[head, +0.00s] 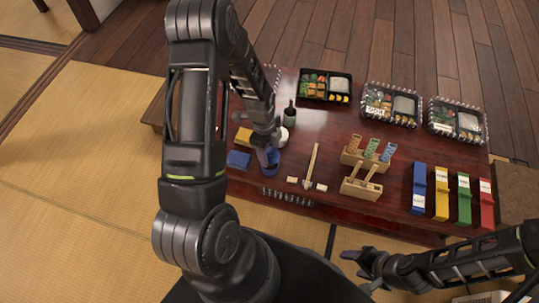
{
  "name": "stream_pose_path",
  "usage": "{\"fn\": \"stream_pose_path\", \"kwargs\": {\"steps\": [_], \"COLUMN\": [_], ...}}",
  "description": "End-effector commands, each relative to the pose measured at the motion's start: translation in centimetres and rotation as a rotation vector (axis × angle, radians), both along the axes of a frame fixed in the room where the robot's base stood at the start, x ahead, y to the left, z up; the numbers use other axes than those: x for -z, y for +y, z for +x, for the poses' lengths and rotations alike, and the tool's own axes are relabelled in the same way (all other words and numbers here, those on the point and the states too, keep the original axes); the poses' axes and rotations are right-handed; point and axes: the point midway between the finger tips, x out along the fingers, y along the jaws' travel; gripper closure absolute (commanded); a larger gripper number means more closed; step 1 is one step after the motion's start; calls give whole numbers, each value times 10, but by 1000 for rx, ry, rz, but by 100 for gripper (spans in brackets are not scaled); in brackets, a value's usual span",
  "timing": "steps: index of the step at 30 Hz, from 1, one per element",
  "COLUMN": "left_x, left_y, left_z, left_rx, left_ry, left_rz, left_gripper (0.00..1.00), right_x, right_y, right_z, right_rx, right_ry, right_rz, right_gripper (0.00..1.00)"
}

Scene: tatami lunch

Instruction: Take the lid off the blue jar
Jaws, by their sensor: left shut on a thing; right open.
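The blue jar (270,168) stands near the front left of the dark red table. My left gripper (268,152) reaches down onto its top from above and is shut at the lid. The fingers and arm hide most of the lid, and it is too small to tell whether it is apart from the jar. My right gripper (362,266) is open and empty, low in front of the table's front edge.
A blue block (238,159) and a yellow block (244,137) lie left of the jar, with a dark bottle (290,114) behind. A wooden rack (362,187) and colored boxes (441,194) stand to the right. Lunch trays (326,86) line the back.

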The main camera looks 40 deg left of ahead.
Motion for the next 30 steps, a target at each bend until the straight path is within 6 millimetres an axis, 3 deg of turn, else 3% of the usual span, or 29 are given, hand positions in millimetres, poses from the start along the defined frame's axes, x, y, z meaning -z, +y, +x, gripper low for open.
{"fn": "stream_pose_path", "kwargs": {"steps": [3,9,30], "left_x": [-28,-53,-56], "left_y": [0,0,0], "left_z": [1,0,0], "left_rx": [1,-1,-1], "left_ry": [-3,-1,1], "left_rz": [0,0,0], "left_gripper": [78,78,78], "right_x": [-7,-10,-10], "right_y": [0,0,0], "right_z": [0,0,0], "right_rx": [-1,-1,-1], "right_ry": [0,0,0], "right_rz": [0,0,0], "right_gripper": [43,43,43]}}
